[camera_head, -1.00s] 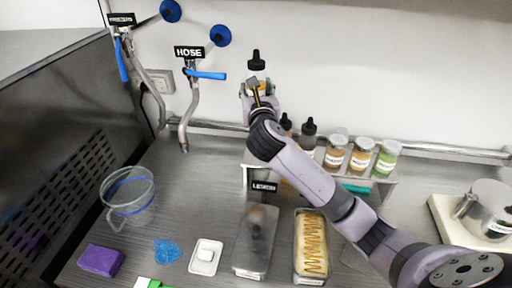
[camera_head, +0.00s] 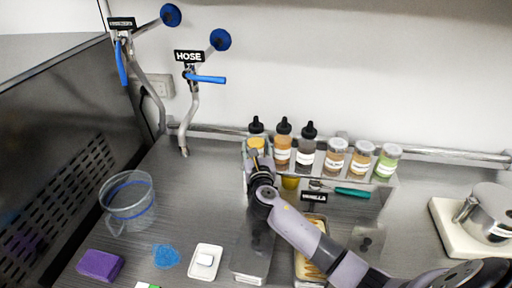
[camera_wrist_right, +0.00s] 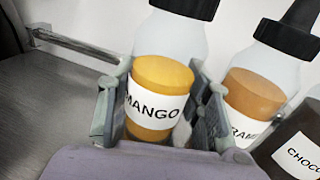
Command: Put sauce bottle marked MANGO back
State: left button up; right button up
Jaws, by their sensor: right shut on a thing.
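The MANGO sauce bottle (camera_wrist_right: 160,95) has a black cap, a clear upper part and yellow sauce. In the head view the bottle (camera_head: 257,142) is upright at the left end of the shelf's row of bottles. My right gripper (camera_head: 256,158) is around its lower part, and in the wrist view the gripper's fingers (camera_wrist_right: 160,108) are shut on both its sides. Whether its base touches the shelf is hidden. A caramel-coloured sauce bottle (camera_wrist_right: 255,95) and a chocolate bottle (camera_wrist_right: 300,140) stand to its right. My left gripper is not in view.
Several topping jars (camera_head: 361,157) stand on the shelf farther right. Below are a teal-handled scoop (camera_head: 352,192) and lidded tubs (camera_head: 252,262). A clear pitcher (camera_head: 128,203), a purple sponge (camera_head: 100,264) and a white dish (camera_head: 205,261) are on the left counter. A steel pot (camera_head: 490,213) is at right.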

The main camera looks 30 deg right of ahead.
jog(key=shift+f, duration=0.1)
jog(key=o, duration=1)
jog(key=shift+r, duration=0.2)
jog(key=b+v, duration=0.2)
jog(key=v, duration=1)
jog(key=shift+f, duration=0.1)
